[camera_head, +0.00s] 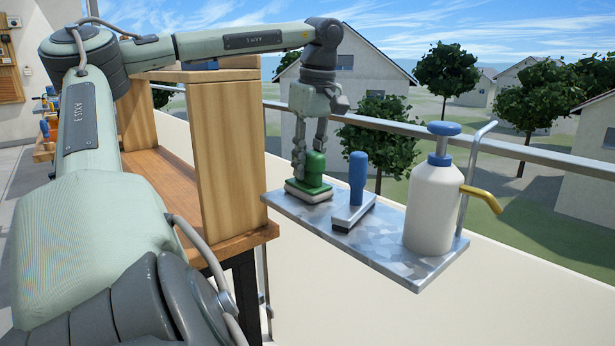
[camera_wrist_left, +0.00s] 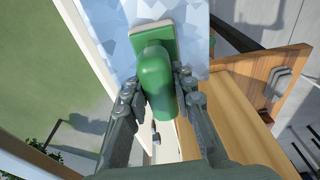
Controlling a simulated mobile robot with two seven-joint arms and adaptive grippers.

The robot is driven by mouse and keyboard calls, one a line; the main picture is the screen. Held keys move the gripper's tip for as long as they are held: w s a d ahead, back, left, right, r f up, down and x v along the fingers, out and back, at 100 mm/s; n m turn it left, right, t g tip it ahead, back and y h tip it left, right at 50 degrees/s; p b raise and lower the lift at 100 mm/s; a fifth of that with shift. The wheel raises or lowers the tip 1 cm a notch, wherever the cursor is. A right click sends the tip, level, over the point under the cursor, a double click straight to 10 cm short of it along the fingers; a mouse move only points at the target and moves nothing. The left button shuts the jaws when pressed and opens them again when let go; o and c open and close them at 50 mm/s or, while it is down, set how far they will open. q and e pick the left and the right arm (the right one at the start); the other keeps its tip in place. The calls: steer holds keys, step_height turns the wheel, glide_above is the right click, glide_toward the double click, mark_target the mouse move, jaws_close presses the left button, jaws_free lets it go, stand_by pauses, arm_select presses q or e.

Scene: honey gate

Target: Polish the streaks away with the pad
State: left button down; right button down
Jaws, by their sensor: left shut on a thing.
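The pad (camera_head: 309,190) has a green knob handle and a flat green base with a pale underside. It is at the left end of a metal shelf (camera_head: 390,254). My left gripper (camera_head: 312,160) points down and is shut on the green handle. In the left wrist view the pad (camera_wrist_left: 155,72) is between the two fingers of the gripper (camera_wrist_left: 158,92), over the mottled shelf surface. Whether the pad's underside touches the shelf is hard to tell. No streaks are clear to me in either view. My right gripper is not in view.
A blue-handled tool (camera_head: 357,180) stands on the shelf just right of the pad. A white pump bottle (camera_head: 432,209) with a yellow spout stands at the right end. A metal railing (camera_head: 400,126) runs behind. A wooden frame (camera_head: 228,150) stands to the left.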

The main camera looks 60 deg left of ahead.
arm_select(q)
steer(key=shift+r, duration=0.1)
steer(key=shift+r+p, duration=0.9)
steer(key=shift+r, duration=2.55)
steer(key=shift+r, duration=2.5)
